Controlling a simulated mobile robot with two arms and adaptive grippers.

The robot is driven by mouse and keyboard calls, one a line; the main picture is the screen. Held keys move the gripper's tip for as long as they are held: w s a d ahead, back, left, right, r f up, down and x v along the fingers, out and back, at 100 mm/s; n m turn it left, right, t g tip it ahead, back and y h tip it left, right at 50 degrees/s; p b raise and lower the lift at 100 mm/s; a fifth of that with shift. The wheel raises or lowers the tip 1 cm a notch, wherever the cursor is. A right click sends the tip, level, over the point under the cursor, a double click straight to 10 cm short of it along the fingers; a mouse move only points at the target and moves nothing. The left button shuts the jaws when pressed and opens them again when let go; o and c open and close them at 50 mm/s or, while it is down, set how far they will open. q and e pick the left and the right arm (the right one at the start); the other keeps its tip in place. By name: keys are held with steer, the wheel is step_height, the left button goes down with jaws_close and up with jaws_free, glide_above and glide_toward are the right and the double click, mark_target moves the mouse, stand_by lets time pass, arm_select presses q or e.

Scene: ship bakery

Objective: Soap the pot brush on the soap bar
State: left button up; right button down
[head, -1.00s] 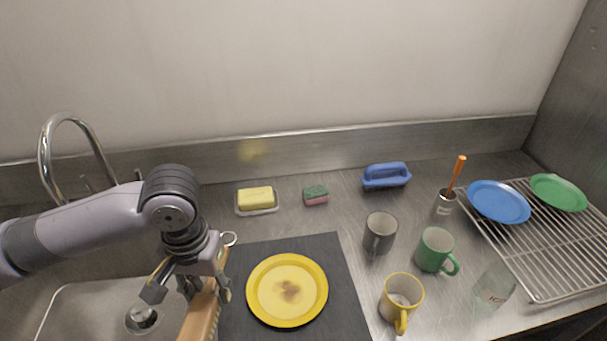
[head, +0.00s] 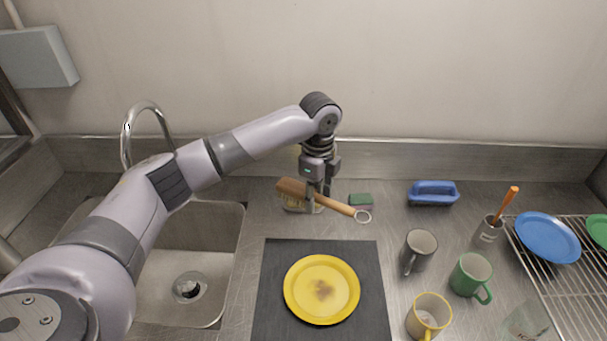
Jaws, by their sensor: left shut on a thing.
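My left gripper (head: 318,195) points down at the back of the counter and is shut on the handle of the wooden pot brush (head: 336,206). The brush lies slantwise, its head (head: 290,188) to the left and its metal ring to the right. The yellow soap bar is hidden behind the brush and gripper; only the rim of its dish (head: 289,208) shows below the brush head. The brush head is over or at the soap dish; I cannot tell whether the bristles touch the soap. My right gripper is not in view.
A green and pink sponge (head: 360,200) lies just right of the brush. A yellow plate (head: 321,289) rests on a dark mat (head: 268,300) in front. A blue scrubber (head: 433,193), mugs and a drying rack (head: 560,290) stand right. A sink (head: 215,270) is left.

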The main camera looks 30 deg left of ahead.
arm_select(q)
steer(key=w+a+f+m+p, duration=0.25)
steer(key=w+a+m, duration=0.3)
steer(key=m, duration=0.65)
steer(key=f+b, duration=0.4)
steer(key=f, duration=0.1)
steer(key=shift+a+b, duration=0.4)
steer(key=shift+f, duration=0.65)
stand_by(0.5)
steer(key=shift+s, duration=0.15)
stand_by(1.4)
step_height(320, 180, up, 7)
steer(key=p, duration=0.6)
stand_by(0.5)
